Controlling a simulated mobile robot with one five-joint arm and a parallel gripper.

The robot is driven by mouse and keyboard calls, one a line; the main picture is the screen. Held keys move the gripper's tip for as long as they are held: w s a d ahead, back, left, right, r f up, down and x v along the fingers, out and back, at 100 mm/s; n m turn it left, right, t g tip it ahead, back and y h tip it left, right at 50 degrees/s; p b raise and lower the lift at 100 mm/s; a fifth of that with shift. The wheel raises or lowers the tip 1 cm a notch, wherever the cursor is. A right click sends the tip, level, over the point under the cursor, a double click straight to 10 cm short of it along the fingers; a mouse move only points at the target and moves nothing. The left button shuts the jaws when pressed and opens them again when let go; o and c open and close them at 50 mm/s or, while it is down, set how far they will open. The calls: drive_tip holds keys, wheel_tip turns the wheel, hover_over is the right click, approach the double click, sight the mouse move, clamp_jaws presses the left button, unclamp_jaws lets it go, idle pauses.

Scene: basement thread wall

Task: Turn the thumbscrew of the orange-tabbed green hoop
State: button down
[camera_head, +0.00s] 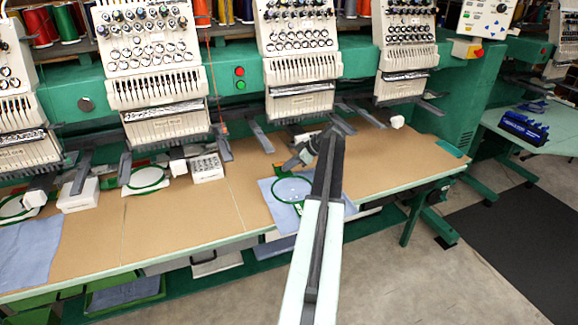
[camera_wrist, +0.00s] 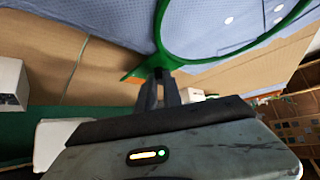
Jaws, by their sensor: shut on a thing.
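The green hoop (camera_head: 309,182) lies on blue cloth (camera_head: 268,190) on the tan table, partly hidden behind my arm. A small orange tab (camera_head: 277,165) shows at its far edge. In the wrist view the hoop's green ring (camera_wrist: 163,32) curves across the top, with a green bracket at its near side. My gripper (camera_head: 287,166) is at this edge, beside the tab. In the wrist view its two dark fingers (camera_wrist: 159,78) are shut on a small dark piece at the bracket, which looks like the thumbscrew; the fingers mostly hide it.
Embroidery heads (camera_head: 300,85) hang over the table's back edge. To the left lie another green hoop (camera_head: 165,178), a white box of small parts (camera_head: 207,168) and a plain white box (camera_head: 79,196).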

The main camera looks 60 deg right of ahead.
drive_tip(key=shift+s+a+m+h, duration=0.1)
drive_tip(key=shift+a+m+h, duration=0.3)
drive_tip(key=shift+m+h, duration=0.55)
drive_tip(key=m+h, duration=0.1)
drive_tip(key=m, duration=0.1)
drive_tip(key=m+h, duration=0.1)
drive_tip(key=m, duration=0.1)
drive_tip(key=shift+a+h, duration=0.25)
drive_tip(key=shift+a, duration=0.05)
drive_tip(key=m+h, duration=0.1)
drive_tip(key=m+g+h, duration=0.1)
drive_tip(key=m, duration=0.1)
drive_tip(key=m+h, duration=0.1)
drive_tip(key=m, duration=0.1)
drive_tip(key=shift+w+a+g+h, duration=0.2)
drive_tip(key=shift+w+g+h, duration=0.1)
drive_tip(key=shift+h, duration=0.1)
drive_tip(key=shift+m, duration=0.25)
drive_tip(key=c, duration=1.5)
unclamp_jaws()
drive_tip(key=shift+r, duration=0.1)
